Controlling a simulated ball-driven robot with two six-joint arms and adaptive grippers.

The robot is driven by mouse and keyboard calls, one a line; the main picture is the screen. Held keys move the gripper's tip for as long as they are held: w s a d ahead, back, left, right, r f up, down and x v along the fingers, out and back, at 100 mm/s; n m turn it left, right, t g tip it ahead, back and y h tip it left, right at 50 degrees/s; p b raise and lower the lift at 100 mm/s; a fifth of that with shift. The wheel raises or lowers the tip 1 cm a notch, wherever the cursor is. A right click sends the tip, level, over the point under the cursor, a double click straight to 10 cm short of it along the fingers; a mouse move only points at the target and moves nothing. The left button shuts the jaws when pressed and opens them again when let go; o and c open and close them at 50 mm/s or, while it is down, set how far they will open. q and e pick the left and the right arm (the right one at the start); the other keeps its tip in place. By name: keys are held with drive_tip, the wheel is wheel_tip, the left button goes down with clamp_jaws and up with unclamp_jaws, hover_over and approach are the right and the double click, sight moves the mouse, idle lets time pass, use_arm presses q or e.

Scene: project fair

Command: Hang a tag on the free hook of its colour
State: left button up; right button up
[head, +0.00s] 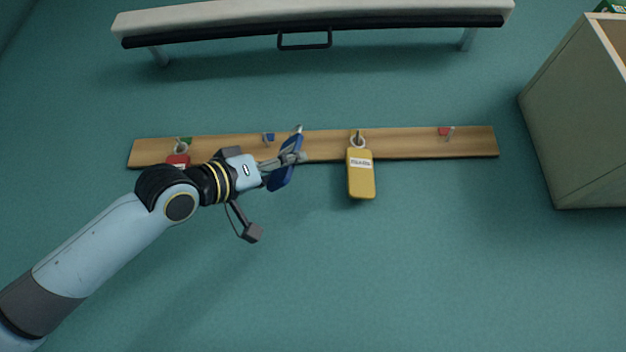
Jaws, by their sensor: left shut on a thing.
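My left gripper (291,158) is shut on a blue tag (287,174), held tilted in front of the wooden hook board (430,146). The hook with the blue mark (268,138) is just left of the tag and looks empty. A yellow tag (361,176) hangs by its ring on a hook right of my gripper. A red tag (178,160) hangs on the hook with the green mark (185,141) at the left, partly hidden by my arm. The hook with the red mark (446,132) at the right is empty. My right gripper is not in view.
A white bench-like piece (310,18) with a black edge and handle stands at the top. A pale open box (575,110) stands at the right edge. The green surface below and right of the board is clear.

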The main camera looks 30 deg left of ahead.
use_arm(q)
drive_tip(key=s+a+r+n+y+b, duration=0.1)
drive_tip(key=s+a+r+n+y, duration=0.1)
drive_tip(key=s+a+r+y, duration=0.3)
drive_tip(key=shift+s+a+n+g+y+b, duration=0.35)
drive_tip(key=shift+s+y, duration=0.25)
drive_tip(key=shift+s, duration=0.25)
drive_tip(key=shift+w, duration=0.1)
drive_tip(key=w+a+f+p, duration=0.1)
drive_tip(key=w+a+p, duration=0.3)
drive_tip(key=w, duration=0.4)
drive_tip(key=shift+w+a+f, duration=0.15)
drive_tip(key=shift+a+f, duration=0.25)
drive_tip(key=shift+a, duration=0.1)
